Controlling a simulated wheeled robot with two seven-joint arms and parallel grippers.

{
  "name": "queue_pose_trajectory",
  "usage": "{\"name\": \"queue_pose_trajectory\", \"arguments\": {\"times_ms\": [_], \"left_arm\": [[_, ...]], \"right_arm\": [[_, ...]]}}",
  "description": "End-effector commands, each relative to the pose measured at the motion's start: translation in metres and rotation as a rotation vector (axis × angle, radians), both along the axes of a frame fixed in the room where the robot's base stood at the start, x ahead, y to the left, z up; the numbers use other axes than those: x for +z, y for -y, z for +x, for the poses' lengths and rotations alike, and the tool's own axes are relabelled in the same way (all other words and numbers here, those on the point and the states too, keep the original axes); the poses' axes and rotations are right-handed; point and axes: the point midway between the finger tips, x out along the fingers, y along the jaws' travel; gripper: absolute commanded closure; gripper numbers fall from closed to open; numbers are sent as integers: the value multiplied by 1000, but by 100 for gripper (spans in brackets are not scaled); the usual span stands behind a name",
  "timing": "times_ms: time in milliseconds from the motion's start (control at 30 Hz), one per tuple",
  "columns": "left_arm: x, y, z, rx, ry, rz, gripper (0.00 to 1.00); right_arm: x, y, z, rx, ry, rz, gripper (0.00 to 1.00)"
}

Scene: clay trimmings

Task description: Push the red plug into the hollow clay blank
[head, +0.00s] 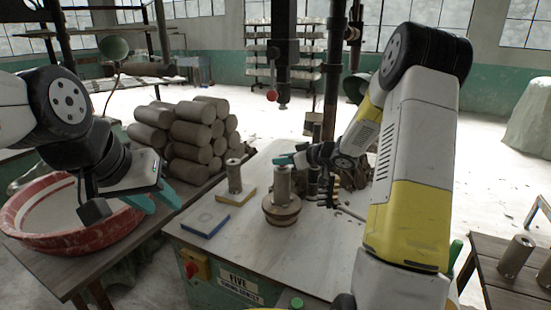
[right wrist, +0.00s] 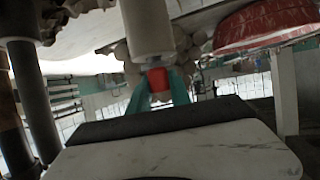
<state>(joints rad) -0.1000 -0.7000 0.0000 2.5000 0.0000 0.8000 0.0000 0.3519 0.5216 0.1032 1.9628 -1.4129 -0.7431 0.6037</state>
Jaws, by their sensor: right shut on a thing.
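The hollow clay blank (head: 283,183) stands upright on a round brown base on the bench; it also shows in the right wrist view (right wrist: 147,28). My right gripper (head: 284,159) is at the top end of the blank. In the right wrist view its teal fingers are shut on the red plug (right wrist: 158,79), which is right at the end of the blank. I cannot tell whether any of the plug is inside. The plug is hidden in the head view. My left gripper (head: 153,200) is open and empty, beside the red basin.
A red basin (head: 72,243) stands on the left table, with a pile of clay cylinders (head: 190,135) behind. Another cylinder (head: 235,176) stands on a yellow-edged board, beside a blue board (head: 205,222). A dark machine column (head: 283,60) hangs above.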

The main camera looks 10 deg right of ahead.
Motion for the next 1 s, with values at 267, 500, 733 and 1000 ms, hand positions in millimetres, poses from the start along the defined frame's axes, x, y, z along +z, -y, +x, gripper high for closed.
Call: {"name": "queue_pose_trajectory", "arguments": {"times_ms": [267,500,733,1000], "left_arm": [[0,0,0,0,0,0,64],[0,0,0,0,0,0,64],[0,0,0,0,0,0,64],[0,0,0,0,0,0,64]], "right_arm": [[-7,0,0,0,0,1,100],[-7,0,0,0,1,1,50],[-6,1,-1,-1,0,0,50],[9,24,-26,-2,2,-1,50]]}}
